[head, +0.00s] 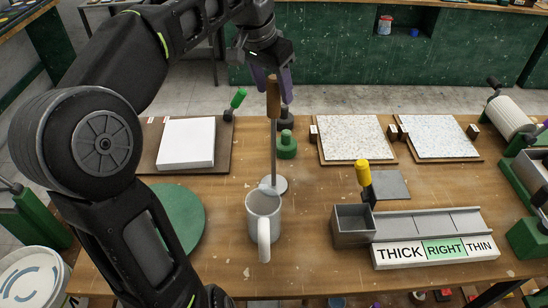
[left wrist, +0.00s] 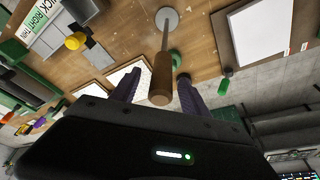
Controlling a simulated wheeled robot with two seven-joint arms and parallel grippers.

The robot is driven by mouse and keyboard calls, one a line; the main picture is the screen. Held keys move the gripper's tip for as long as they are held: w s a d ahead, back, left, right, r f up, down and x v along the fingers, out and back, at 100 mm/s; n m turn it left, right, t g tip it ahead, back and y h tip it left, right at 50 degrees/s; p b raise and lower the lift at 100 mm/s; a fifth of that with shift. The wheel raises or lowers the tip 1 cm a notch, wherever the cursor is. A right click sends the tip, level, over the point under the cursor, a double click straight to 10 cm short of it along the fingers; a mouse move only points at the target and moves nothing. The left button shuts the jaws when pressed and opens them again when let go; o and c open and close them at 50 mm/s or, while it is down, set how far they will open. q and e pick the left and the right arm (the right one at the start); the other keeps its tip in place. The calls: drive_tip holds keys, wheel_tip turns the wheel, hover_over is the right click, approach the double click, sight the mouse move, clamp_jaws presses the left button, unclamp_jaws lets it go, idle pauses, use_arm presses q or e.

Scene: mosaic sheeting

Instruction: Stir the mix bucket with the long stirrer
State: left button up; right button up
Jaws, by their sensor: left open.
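The long stirrer (head: 273,100) has a brown wooden handle and a thin metal rod. It stands upright with its lower end at a round grey disc (head: 276,185) on the table. My left gripper (head: 273,84) is open at the top of the handle. In the left wrist view the stirrer handle (left wrist: 160,88) shows between the two purple fingers of my left gripper (left wrist: 158,77), with gaps visible beside it. A grey mug-shaped vessel (head: 264,210) with a handle, apparently the mix bucket, stands in front of the disc. Its inside is mostly hidden.
A green bottle-like object (head: 287,146) stands close right of the stirrer. A green round mat (head: 173,215) lies left of the vessel. A metal box (head: 353,225) and a "THICK RIGHT THIN" gauge (head: 435,250) stand at right. Speckled boards (head: 350,137) lie behind.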

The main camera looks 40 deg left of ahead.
sight(276, 103)
use_arm(q)
drive_tip(key=p+x, duration=0.1)
drive_tip(key=x, duration=0.4)
drive_tip(key=shift+s+a+f, duration=0.1)
drive_tip(key=shift+c, duration=0.4)
clamp_jaws()
idle(0.4)
idle(0.9)
